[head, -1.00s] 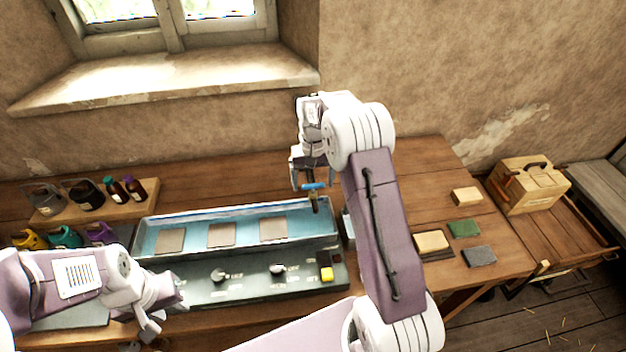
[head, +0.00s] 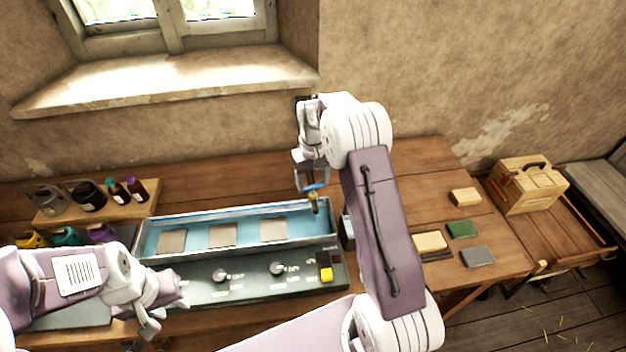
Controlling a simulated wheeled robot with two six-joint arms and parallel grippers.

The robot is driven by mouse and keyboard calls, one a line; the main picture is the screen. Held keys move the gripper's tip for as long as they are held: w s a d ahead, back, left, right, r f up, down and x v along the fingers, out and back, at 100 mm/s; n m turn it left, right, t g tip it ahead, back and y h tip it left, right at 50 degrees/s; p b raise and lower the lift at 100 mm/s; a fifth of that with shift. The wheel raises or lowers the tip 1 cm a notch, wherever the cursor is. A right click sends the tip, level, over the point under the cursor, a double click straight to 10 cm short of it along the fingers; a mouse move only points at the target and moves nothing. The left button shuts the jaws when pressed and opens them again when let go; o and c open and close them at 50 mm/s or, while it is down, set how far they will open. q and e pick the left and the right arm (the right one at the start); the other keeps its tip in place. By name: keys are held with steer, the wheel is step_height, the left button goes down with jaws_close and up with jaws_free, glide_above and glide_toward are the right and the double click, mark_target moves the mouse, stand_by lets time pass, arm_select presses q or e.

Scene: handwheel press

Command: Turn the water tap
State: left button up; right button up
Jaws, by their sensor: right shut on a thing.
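The water tap (head: 314,204) has a dark, brassy body and a blue handle (head: 316,187). It stands at the right end of the blue water trough (head: 147,236). My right gripper (head: 311,186) points down and is shut on the blue handle, which lies at a slant. The fingers partly hide the handle. My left gripper (head: 166,312) is at the lower left, beside the grey control panel (head: 240,291), with its fingers apart and nothing between them.
Several square pieces lie in the trough. The panel has two knobs and a yellow button (head: 326,274). Bottles stand on a wooden rack (head: 146,198) at left. Coloured blocks lie on the table at right, near a wooden box (head: 528,188). The table behind the trough is clear.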

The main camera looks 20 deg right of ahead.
steer(key=n+p, duration=0.1)
steer(key=n, duration=0.2)
steer(key=shift+w+r, duration=0.1)
steer(key=shift+r, duration=0.05)
steer(key=shift+n+p, duration=0.4)
steer(key=shift+n, duration=1.2)
steer(key=o, duration=1.4)
